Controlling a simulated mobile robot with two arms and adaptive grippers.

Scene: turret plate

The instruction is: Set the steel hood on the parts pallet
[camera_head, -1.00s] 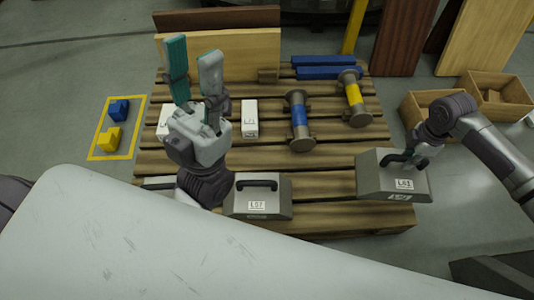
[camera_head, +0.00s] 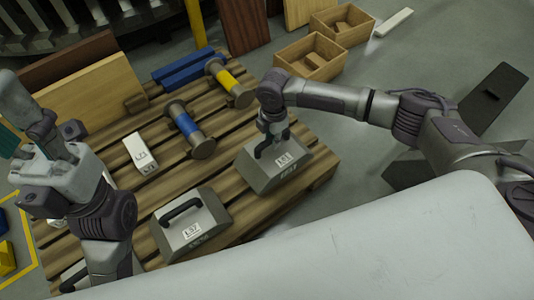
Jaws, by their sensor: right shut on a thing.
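The steel hood (camera_head: 270,178) is a grey box with sloped sides, a white label and a black handle. My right gripper (camera_head: 271,146) is shut on its handle from above. The hood is over the right end of the wooden slatted parts pallet (camera_head: 240,215); I cannot tell whether it touches the slats. A second, similar hood (camera_head: 205,238) with a black handle sits on the pallet to its left. My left gripper (camera_head: 14,122) is at the left edge, pointing up, open and empty, partly cut off by the frame.
A blue-banded spool (camera_head: 188,128), a yellow-banded spool (camera_head: 230,82), blue bars (camera_head: 190,68) and a white block (camera_head: 140,151) occupy the pallet's back. Wooden bins (camera_head: 309,72) stand on the floor beyond. Bare slats lie between the two hoods.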

